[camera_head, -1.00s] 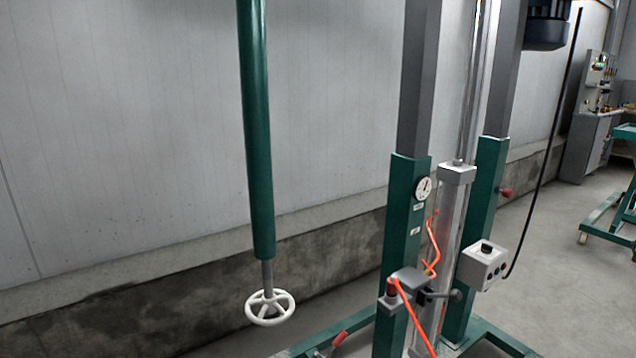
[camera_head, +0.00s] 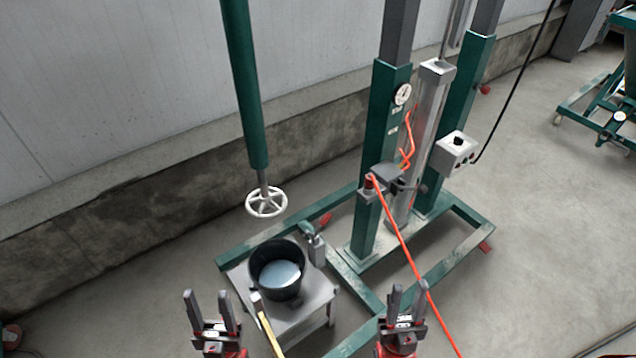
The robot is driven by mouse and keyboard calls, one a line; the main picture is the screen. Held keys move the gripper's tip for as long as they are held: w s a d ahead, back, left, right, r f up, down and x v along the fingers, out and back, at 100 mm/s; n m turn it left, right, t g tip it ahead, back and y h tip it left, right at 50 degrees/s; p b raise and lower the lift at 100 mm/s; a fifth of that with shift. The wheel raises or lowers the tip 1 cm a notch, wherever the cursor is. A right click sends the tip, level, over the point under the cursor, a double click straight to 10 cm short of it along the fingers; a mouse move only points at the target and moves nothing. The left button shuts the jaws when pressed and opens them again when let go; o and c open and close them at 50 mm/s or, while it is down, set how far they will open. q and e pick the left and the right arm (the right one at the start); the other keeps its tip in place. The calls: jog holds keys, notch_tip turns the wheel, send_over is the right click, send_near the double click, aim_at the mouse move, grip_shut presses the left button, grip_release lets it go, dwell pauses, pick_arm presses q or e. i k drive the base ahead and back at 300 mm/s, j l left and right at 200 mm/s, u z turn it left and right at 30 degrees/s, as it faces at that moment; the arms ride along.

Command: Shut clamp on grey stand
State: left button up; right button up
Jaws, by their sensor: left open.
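A low grey stand (camera_head: 316,310) stands in the lower middle, with a black bucket (camera_head: 262,283) of pale liquid on it. A small grey-green fitting (camera_head: 311,240) at its back right edge may be the clamp; whether it is open or shut is too small to tell. A red handle (camera_head: 325,219) shows just behind it. My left gripper (camera_head: 208,300) is open and empty, in front and left of the stand. My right gripper (camera_head: 408,295) has its fingers apart and empty, right of the stand. Both are apart from the stand.
A green frame (camera_head: 460,255) with uprights and an orange hose (camera_head: 398,235) stands behind and right. A white handwheel (camera_head: 266,202) hangs above the bucket. A wooden stick (camera_head: 268,330) shows in front of the stand.

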aim_at(327, 217)
jog(key=i+l+u, duration=0.1)
jog(key=l+u, duration=0.25)
jog(key=l, duration=0.5)
jog(key=l+u, duration=0.4)
jog(key=l, duration=0.45)
jog(key=k+l+u, duration=0.1)
jog(key=l+u, duration=0.25)
jog(key=l, duration=0.5)
